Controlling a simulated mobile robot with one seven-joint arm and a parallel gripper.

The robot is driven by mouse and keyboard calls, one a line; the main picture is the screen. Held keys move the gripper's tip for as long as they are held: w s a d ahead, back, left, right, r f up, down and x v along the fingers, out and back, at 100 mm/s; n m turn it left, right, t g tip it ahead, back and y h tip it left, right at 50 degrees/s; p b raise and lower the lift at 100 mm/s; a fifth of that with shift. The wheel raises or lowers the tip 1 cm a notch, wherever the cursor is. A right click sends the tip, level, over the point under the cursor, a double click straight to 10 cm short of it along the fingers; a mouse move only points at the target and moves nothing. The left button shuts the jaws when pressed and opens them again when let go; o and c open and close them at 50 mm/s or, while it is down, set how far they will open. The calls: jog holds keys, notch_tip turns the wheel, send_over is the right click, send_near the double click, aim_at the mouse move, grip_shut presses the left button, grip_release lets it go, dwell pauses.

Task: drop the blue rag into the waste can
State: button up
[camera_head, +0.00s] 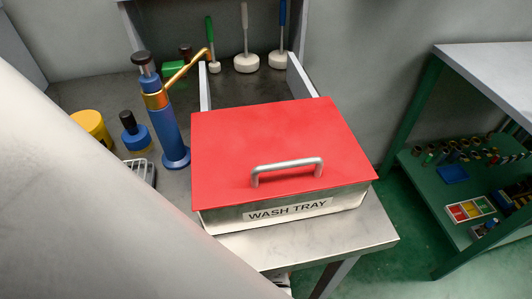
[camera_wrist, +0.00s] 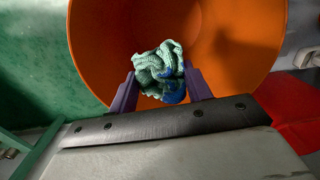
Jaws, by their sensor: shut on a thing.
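My gripper (camera_wrist: 160,72) shows in the wrist view with its two purple fingers on either side of a crumpled knitted rag (camera_wrist: 158,60), and it is shut on it. The rag is mostly pale green, with a blue part at its lower right. Behind the rag is the wide mouth of an orange waste can (camera_wrist: 235,48), and the rag lies within the can's outline in this view. How far the rag is above the can's bottom I cannot tell. The head view shows neither the rag, the can nor my gripper.
In the head view, a wash tray (camera_head: 215,218) with a red handled lid (camera_head: 230,140) stands on a grey bench. A blue pump bottle (camera_head: 165,132) is left of it. A green-framed shelf (camera_head: 410,170) with small parts stands at the right.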

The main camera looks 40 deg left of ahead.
jog(key=o, duration=1.1)
notch_tip(320, 180, up, 14)
jog(key=p, duration=0.1)
jog(key=shift+s+f, duration=0.1)
